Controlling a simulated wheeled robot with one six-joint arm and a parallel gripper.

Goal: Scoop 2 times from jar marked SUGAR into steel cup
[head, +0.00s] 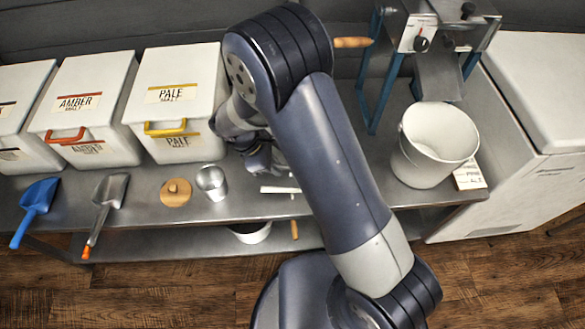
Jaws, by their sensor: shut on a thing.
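The steel cup (212,181) stands upright on the steel bench, just right of a round wooden lid with a knob (176,192). My gripper (262,165) is over the bench, to the right of the cup and in front of the bin marked PALE MALT. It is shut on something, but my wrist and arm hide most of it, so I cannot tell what. No jar marked SUGAR can be made out; part of the bench is hidden behind my arm.
White malt bins marked AMBER (92,95) and PALE (178,70) line the back. A blue scoop (38,198) and a metal scoop (108,195) lie at left. A small white piece (280,190) lies near the front edge. A white bucket (433,150) stands at right.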

